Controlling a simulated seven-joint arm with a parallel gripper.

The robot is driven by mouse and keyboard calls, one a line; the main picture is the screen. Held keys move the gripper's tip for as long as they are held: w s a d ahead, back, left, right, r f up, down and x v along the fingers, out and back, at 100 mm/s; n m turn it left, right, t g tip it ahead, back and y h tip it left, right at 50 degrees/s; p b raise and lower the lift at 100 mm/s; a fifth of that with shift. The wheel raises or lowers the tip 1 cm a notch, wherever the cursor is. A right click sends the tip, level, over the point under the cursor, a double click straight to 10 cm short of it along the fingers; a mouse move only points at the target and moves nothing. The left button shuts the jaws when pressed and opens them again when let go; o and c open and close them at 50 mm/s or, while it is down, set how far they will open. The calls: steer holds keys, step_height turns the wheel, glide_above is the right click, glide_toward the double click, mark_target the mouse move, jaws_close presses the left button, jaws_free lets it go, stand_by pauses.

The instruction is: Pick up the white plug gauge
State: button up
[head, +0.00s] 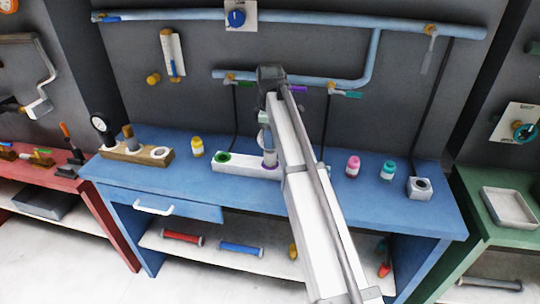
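I cannot single out the white plug gauge for certain. A pale grey-white cylinder (269,157) stands upright at the purple-ringed spot of a white block (245,169) on the blue bench, and it may be the gauge. My gripper (266,141) is directly above or at this cylinder, pointing down. My own white arm covers its right side, and the fingers are too small to tell whether they are open or touching anything. The green-ringed socket (224,157) on the block's left looks empty.
A wooden block (130,155) at the left holds a dial gauge (102,127), a wooden-handled piece (128,134) and a white ring (160,153). A yellow bottle (197,147), pink bottle (352,167), teal bottle (388,171) and grey socket block (420,188) stand on the bench. Pipes run behind.

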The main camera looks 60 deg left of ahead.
jaws_close()
stand_by(0.5)
